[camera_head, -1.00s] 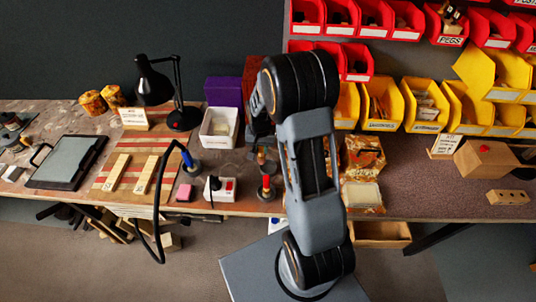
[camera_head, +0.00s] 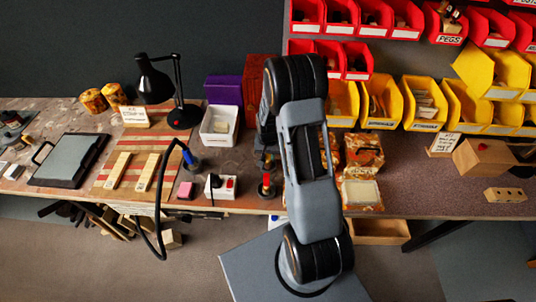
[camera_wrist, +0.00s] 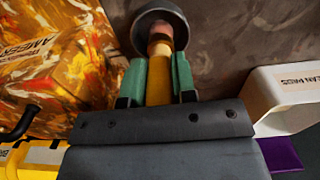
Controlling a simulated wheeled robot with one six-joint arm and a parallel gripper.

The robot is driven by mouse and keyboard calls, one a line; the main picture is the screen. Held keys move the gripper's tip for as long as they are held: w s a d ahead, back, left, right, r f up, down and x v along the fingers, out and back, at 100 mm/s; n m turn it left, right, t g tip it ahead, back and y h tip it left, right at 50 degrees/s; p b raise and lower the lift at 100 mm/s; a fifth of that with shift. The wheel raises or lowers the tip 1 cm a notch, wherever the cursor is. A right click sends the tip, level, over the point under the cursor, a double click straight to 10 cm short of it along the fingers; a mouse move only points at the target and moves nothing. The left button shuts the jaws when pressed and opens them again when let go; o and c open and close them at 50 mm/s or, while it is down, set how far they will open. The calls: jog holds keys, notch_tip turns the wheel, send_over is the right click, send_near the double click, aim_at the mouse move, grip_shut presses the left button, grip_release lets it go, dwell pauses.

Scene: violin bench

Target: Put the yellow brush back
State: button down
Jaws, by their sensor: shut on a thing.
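The yellow brush (camera_wrist: 158,88) is between the green fingers of my gripper (camera_wrist: 159,76) in the wrist view. The gripper is shut on its yellow handle. The far end of the brush meets a dark round stand (camera_wrist: 178,18); I cannot tell whether it sits inside the stand or just over it. In the head view my arm hides most of the gripper and the yellow brush. A red-handled brush (camera_head: 266,179) stands upright in a dark round stand at the bench's front, and a blue-handled one (camera_head: 187,157) stands further left.
A white box (camera_wrist: 296,90) lies right of the gripper in the wrist view, with amber-patterned packages (camera_wrist: 45,60) at left. The head view shows a black lamp (camera_head: 152,85), a white socket block (camera_head: 222,188), a purple box (camera_head: 223,90) and yellow bins (camera_head: 424,103) behind.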

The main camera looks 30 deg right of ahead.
jog(key=shift+f, duration=0.15)
jog(key=c, duration=0.9)
grip_release()
notch_tip(320, 180, up, 11)
jog(key=shift+r+b, duration=0.15)
jog(key=shift+b, duration=0.4)
jog(key=shift+s+a+r+n+t, duration=0.9)
jog(key=shift+s+a+r, duration=0.65)
jog(key=shift+s+r, duration=1.15)
jog(key=shift+s+a+r+n+t, duration=0.65)
jog(key=shift+s+a+r+n, duration=0.7)
jog(key=shift+s+r, duration=1.35)
jog(key=shift+s+a+r+n+t, duration=0.75)
jog(key=shift+s+a+r, duration=1.05)
jog(key=shift+s+r, duration=0.9)
jog(key=shift+w, duration=0.1)
